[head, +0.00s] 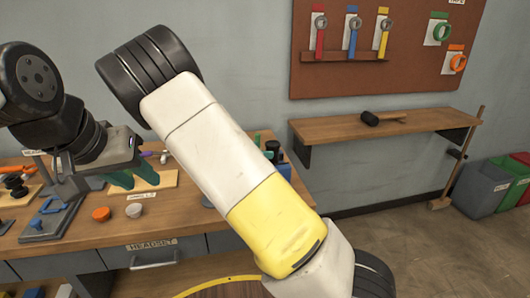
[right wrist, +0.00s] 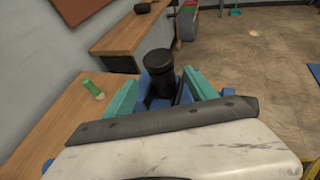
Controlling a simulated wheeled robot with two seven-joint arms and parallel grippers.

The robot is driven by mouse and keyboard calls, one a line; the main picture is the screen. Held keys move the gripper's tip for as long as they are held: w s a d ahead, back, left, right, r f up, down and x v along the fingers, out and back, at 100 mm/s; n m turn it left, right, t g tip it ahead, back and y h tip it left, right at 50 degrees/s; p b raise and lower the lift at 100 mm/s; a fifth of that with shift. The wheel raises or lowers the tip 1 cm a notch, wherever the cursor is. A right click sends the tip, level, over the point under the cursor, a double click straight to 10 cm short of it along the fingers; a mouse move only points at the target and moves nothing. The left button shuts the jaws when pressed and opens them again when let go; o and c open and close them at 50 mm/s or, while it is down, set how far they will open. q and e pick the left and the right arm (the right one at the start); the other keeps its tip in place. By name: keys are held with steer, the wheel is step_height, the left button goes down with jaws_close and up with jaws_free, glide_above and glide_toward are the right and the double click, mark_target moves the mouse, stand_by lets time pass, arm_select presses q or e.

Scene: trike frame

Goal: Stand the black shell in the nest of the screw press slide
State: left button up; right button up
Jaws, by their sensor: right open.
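In the right wrist view a black cylinder with a wider rim, which looks like the black shell (right wrist: 159,68), stands upright between the fingers of my right gripper (right wrist: 152,96). The fingers are open, one on each side of it. Blue parts (right wrist: 149,84) show around its lower end, perhaps the screw press. The foot of the shell is hidden, so I cannot tell what it stands in. In the head view my right arm hides that spot; only a dark and blue piece (head: 274,151) shows behind it. My left gripper (head: 133,179) hangs over the bench with its green fingers apart and nothing between them.
The wooden bench (head: 180,222) holds a grey and blue fixture (head: 50,218), an orange cap (head: 101,214) and a grey cap (head: 134,210). A wall shelf (head: 400,130) is at the back right.

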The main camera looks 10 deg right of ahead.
steer(key=x, duration=0.6)
steer(key=shift+s+d+f, duration=0.1)
steer(key=shift+f, duration=0.25)
steer(key=shift+c, duration=0.3)
jaws_close()
